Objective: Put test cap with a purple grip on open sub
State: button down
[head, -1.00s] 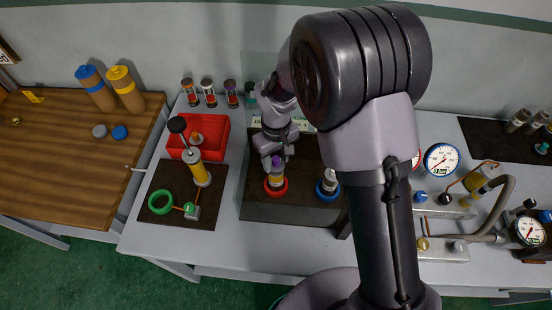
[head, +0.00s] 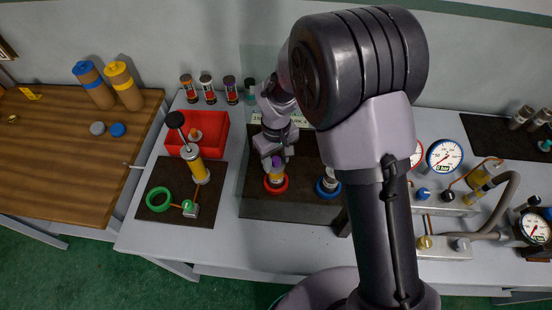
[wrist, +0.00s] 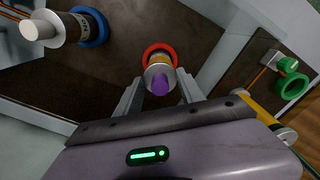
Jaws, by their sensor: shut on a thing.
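The test cap's purple grip (wrist: 160,84) stands between the two fingers of my gripper (wrist: 160,92) in the wrist view. Below the grip is a pale metal disc, over a yellow-banded body (wrist: 159,61) inside a red ring (wrist: 147,51). In the head view the purple grip (head: 277,162) shows under my gripper (head: 275,156), in line above the red ring (head: 276,186). My gripper is shut on the purple-grip cap. Whether the cap is fully seated on the sub below cannot be told.
A blue ring (head: 327,192) holds a second upright, pale-topped cylinder to the right on the same dark board (head: 290,210). Several small cylinders line the back. Gauges (head: 444,155) stand right.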

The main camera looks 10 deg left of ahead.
aim_at(276, 159)
jog(key=shift+f, duration=0.3)
jog(key=c, duration=0.6)
grip_release()
jog(key=shift+c, duration=0.2)
jog(key=shift+r, duration=0.1)
notch_tip(276, 159, up, 17)
jog(key=p, duration=0.3)
jog(key=shift+r, duration=0.15)
